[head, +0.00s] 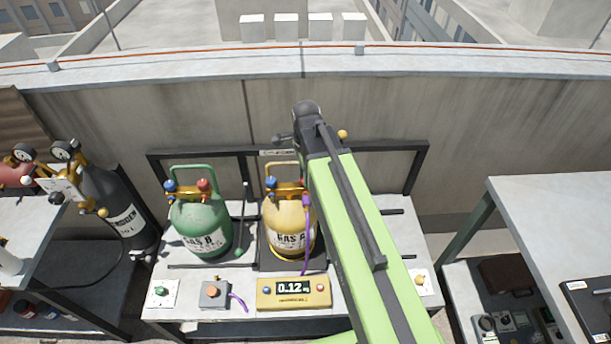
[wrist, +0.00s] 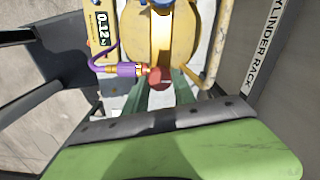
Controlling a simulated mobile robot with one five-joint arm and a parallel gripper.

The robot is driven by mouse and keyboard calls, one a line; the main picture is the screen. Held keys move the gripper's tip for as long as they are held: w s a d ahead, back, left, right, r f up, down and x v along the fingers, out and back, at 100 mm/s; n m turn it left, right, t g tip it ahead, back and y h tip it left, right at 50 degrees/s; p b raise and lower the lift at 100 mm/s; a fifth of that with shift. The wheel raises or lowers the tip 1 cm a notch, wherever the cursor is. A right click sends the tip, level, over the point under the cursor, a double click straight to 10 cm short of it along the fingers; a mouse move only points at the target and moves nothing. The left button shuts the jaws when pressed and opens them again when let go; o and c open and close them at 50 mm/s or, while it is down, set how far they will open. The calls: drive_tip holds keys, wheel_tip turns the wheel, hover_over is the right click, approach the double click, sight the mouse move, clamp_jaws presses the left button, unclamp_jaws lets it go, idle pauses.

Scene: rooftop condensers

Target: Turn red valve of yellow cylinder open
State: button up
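The yellow cylinder (head: 284,228) stands on the grey bench, partly hidden by my green arm. Its blue valve (head: 271,182) shows in the head view, while my arm covers the red valve's side. In the wrist view the red valve (wrist: 160,77) is beside the yellow cylinder top (wrist: 165,35), close to a purple hose connector (wrist: 125,70). My gripper (wrist: 160,87) has two green fingers, spread apart, with the red valve near and between their tips. I cannot tell whether they touch it. The gripper is hidden in the head view.
A green cylinder (head: 201,226) with blue and red valves stands to the left. A yellow scale (head: 293,293) reads 0.12 in front. A dark rack frame (head: 390,148) runs behind. A purple hose hangs beside the yellow cylinder. Another table (head: 560,205) stands at right.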

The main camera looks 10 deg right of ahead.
clamp_jaws()
